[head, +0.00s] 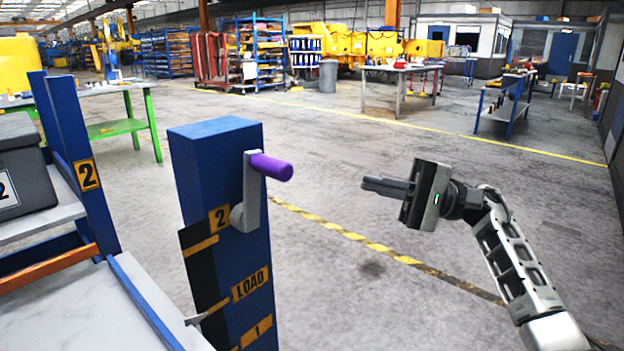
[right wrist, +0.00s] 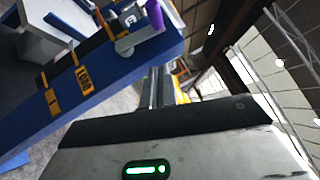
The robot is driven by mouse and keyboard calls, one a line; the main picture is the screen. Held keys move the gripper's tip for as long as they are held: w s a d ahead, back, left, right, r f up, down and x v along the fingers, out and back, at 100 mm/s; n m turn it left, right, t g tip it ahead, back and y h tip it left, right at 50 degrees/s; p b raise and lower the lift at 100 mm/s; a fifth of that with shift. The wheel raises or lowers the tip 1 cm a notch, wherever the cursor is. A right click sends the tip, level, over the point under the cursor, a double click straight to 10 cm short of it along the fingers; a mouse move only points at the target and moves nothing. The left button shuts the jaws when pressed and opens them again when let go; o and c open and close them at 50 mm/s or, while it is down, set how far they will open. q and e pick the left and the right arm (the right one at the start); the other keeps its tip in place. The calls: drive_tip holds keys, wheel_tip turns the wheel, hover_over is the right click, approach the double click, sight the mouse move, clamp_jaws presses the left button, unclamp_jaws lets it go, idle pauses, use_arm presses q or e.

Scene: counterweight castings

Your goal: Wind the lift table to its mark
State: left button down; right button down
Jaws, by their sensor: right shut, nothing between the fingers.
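A blue post (head: 215,165) carries a grey crank arm (head: 252,195) with a purple handle (head: 272,167). The crank arm points up from its hub, and the handle sticks out to the right. Yellow labels on the post read 2, LOAD (head: 250,285) and 1, from top to bottom. A pale pointer (head: 205,313) at the post's left side sits below the LOAD label's level. My right gripper (head: 368,185) is shut and empty, to the right of the handle and apart from it. The handle also shows in the right wrist view (right wrist: 155,15). My left gripper is not in view.
A pale table surface (head: 160,305) with blue edging lies at lower left. A dark grey box (head: 25,165) labelled 2 stands on a rack at far left. A green-legged table (head: 115,128) stands behind. The floor right of the post is open.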

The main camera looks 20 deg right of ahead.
use_arm(q)
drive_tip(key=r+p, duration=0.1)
drive_tip(key=p, duration=0.1)
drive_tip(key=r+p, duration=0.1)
drive_tip(key=p, duration=0.2)
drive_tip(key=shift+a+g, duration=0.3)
use_arm(e)
drive_tip(key=s+r+x, duration=0.1)
drive_tip(key=s+x, duration=0.1)
drive_tip(key=x, duration=1)
drive_tip(key=shift+s+a, duration=0.4)
drive_tip(key=shift+a, duration=0.15)
use_arm(q)
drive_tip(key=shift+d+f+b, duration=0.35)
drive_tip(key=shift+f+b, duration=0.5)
drive_tip(key=shift+b, duration=1.4)
use_arm(e)
drive_tip(key=shift+s+a+r+n+g+h, duration=0.35)
drive_tip(key=shift+a+n, duration=0.2)
drive_tip(key=shift+n, duration=0.35)
